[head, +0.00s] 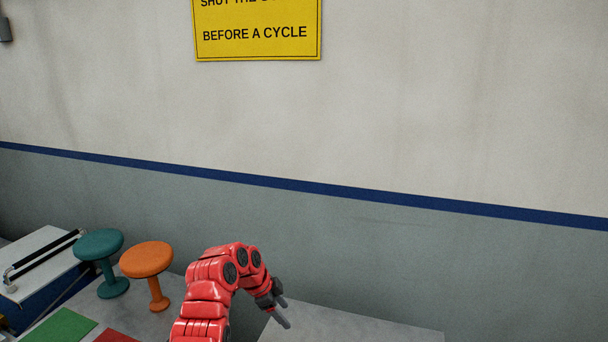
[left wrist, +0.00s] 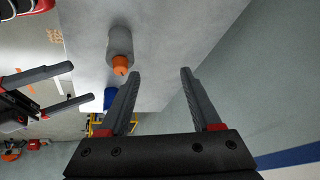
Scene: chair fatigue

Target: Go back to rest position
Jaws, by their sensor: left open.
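My left arm is red and reaches in from the bottom of the head view. Its gripper (head: 280,308) hangs low in front of a grey surface, pointing down to the right. In the left wrist view the two dark fingers of my left gripper (left wrist: 158,70) stand well apart with nothing between them. Another dark gripper, which looks like my right one (left wrist: 82,82), shows at the left edge of the left wrist view. Its two fingers are apart and empty. The right gripper does not show in the head view.
A teal stool (head: 99,243) and an orange stool (head: 147,260) stand at the left, near green (head: 62,326) and red mats. A white-topped unit with a black bar (head: 45,257) is far left. A grey cylinder with an orange end (left wrist: 119,45) shows beyond my left fingers. A wall is behind.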

